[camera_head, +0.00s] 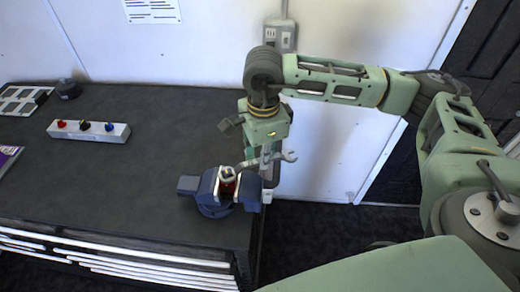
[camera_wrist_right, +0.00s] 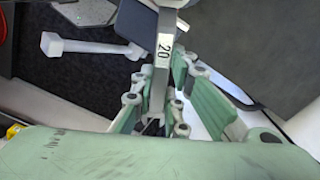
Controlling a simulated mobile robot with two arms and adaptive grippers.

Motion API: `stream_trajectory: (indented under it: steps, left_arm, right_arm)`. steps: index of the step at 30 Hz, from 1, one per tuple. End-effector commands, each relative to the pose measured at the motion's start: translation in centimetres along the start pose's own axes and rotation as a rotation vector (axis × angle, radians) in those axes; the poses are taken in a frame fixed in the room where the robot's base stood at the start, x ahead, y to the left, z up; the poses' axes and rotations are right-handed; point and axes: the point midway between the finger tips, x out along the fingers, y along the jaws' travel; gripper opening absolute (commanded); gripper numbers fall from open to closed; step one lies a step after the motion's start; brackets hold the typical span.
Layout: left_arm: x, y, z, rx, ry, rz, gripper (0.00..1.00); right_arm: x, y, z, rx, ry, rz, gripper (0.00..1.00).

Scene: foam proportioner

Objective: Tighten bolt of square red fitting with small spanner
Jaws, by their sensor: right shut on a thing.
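My right gripper (camera_head: 268,150) is shut on a grey metal spanner (camera_head: 288,157), held roughly level above the right side of the blue vise (camera_head: 210,205). The red fitting (camera_head: 228,187) sits upright in the vise jaws, with a pale metal top. The spanner's left end is near the fitting's top; I cannot tell whether it touches. In the right wrist view the spanner (camera_wrist_right: 163,48), marked "20", runs up from between the green fingers (camera_wrist_right: 154,108). Its far end is cut off by the top edge. The fitting is not identifiable there. My left gripper is not in view.
The vise stands at the front right corner of a dark workbench (camera_head: 130,185). A grey block with coloured knobs (camera_head: 88,131) and a small dark round object (camera_head: 68,89) lie further left. Dark floor and a white wall lie to the right.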

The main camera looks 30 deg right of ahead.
Motion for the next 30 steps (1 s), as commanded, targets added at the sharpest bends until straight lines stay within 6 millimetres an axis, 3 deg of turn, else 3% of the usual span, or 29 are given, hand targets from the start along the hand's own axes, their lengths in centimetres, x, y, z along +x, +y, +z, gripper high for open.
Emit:
stream_trajectory:
  steps: [30]
  left_arm:
    - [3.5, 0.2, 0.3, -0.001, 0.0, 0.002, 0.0]
  right_arm:
    - [0.2, 5.7, 2.0, 0.657, -0.001, 0.001, 0.0]
